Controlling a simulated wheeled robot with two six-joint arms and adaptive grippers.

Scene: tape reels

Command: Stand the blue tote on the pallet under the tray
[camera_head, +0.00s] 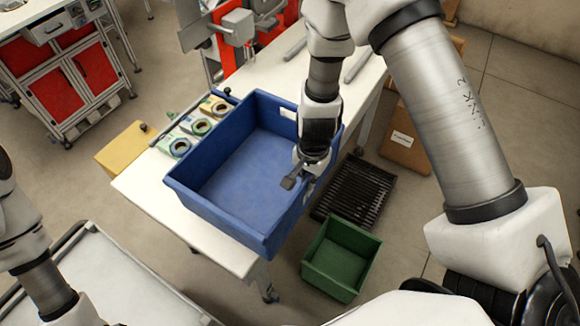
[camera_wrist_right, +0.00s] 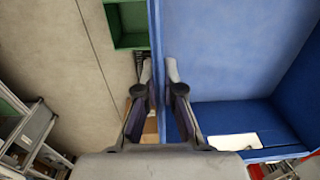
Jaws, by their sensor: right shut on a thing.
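The blue tote (camera_head: 218,222) is large, open and empty. It is over the white table (camera_head: 150,195), its right side reaching past the table edge; I cannot tell whether its base touches the tabletop. My right gripper (camera_head: 300,178) is shut on the tote's right wall. In the right wrist view the fingers (camera_wrist_right: 159,88) straddle the blue wall of the tote (camera_wrist_right: 157,35). The black slatted pallet (camera_head: 352,193) lies on the floor right of the table. I cannot tell which thing is the tray. My left arm shows at lower left; its gripper is out of view.
A green bin (camera_head: 318,274) stands on the floor in front of the pallet. Several tape reels (camera_head: 201,127) sit on the table left of the tote. A cardboard box (camera_head: 405,140) stands behind the pallet. A yellow box (camera_head: 125,150) is left of the table.

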